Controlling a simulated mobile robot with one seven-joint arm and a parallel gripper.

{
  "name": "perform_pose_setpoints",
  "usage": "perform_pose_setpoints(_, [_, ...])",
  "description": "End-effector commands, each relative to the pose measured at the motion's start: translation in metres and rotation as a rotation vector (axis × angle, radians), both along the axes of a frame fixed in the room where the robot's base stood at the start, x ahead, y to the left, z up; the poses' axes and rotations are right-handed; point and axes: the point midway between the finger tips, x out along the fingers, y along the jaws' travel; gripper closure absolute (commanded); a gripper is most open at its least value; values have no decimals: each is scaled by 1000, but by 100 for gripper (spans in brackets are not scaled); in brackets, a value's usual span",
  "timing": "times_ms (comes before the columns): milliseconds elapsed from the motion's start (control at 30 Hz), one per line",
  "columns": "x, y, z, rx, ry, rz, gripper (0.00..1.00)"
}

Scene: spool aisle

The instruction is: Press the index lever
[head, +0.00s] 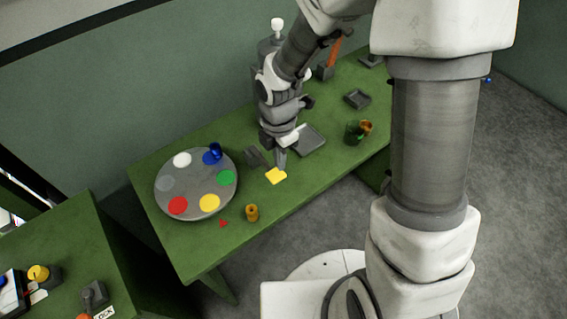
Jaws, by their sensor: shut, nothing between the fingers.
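A yellow square pad (276,176), which looks like the pressing end of the index lever, is on the green bench right of a grey disc. A dark grey block (255,156) stands just behind it. My gripper (281,167) points down with its fingers shut and empty. Its tips are at the back edge of the pad in the picture; I cannot tell whether they touch it. The grey round disc (197,204) has white, blue, green, yellow, red and grey spots, and a blue spool (215,151) stands at its blue spot.
A yellow spool (252,212) and a small red marker (223,223) are near the front edge. A grey tray (309,141), a green cup (352,134) and an orange spool (366,127) are to the right. A second green table (75,222) is at lower left.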

Motion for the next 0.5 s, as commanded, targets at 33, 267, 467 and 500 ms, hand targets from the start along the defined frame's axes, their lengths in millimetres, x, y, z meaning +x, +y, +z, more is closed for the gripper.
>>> perform_pose_setpoints(33, [0,-1,12,2,-6,-1,100])
perform_pose_setpoints(267, [-4,-3,55,1,-4,-1,100])
perform_pose_setpoints(467, [-6,-4,75,1,-2,0,100])
perform_pose_setpoints(500, [-6,-4,77,1,-2,0,100])
